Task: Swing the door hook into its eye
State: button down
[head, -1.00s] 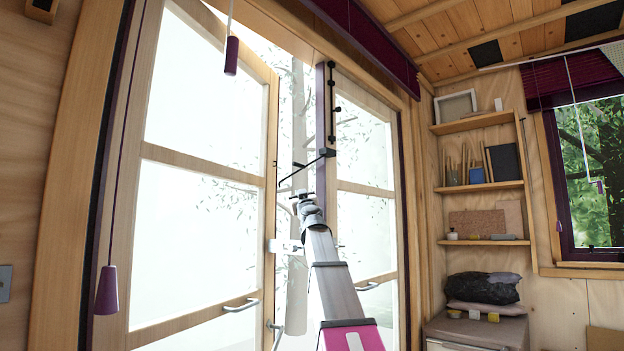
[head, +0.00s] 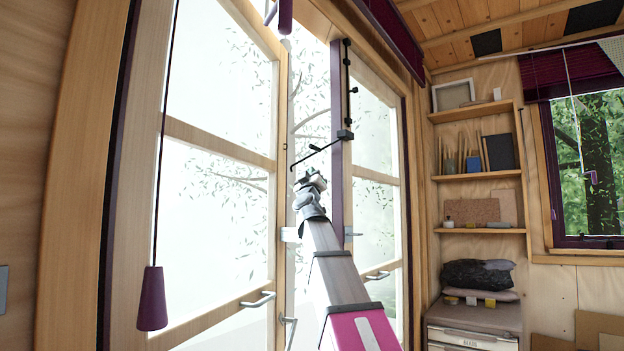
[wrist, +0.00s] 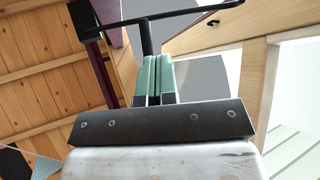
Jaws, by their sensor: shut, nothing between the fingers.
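The door hook (head: 318,151) is a thin black rod. It runs from a black mount (head: 345,135) on the purple edge of the right door (head: 372,140) down and left across the gap, ending in a bent tip. The left door (head: 281,200) stands left of the gap; I cannot make out the eye clearly. My gripper (head: 308,176) is just below the rod, right of its bent tip. In the wrist view my green fingers (wrist: 153,78) are together and empty. The black hook rod (wrist: 180,14) crosses beyond their tips, with a dark stem behind them; contact cannot be told.
A purple cord pull (head: 152,298) hangs at the left, and another purple pull (head: 285,15) hangs at the top. Door handles (head: 258,299) stick out low on the doors. Shelves (head: 478,176) and a drawer unit (head: 472,335) stand at the right.

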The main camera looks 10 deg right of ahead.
jog(key=x, duration=1)
jog(key=shift+w+r, duration=0.1)
jog(key=shift+r, duration=0.1)
jog(key=r+m+h, duration=0.1)
jog(key=m+h, duration=0.1)
jog(key=a+r+m+g+h, duration=0.1)
jog(key=r+m+h, duration=0.1)
jog(key=w+r+m+h, duration=0.1)
jog(key=m+h, duration=0.1)
jog(key=shift+a+r, duration=0.2)
jog(key=shift+a, duration=0.05)
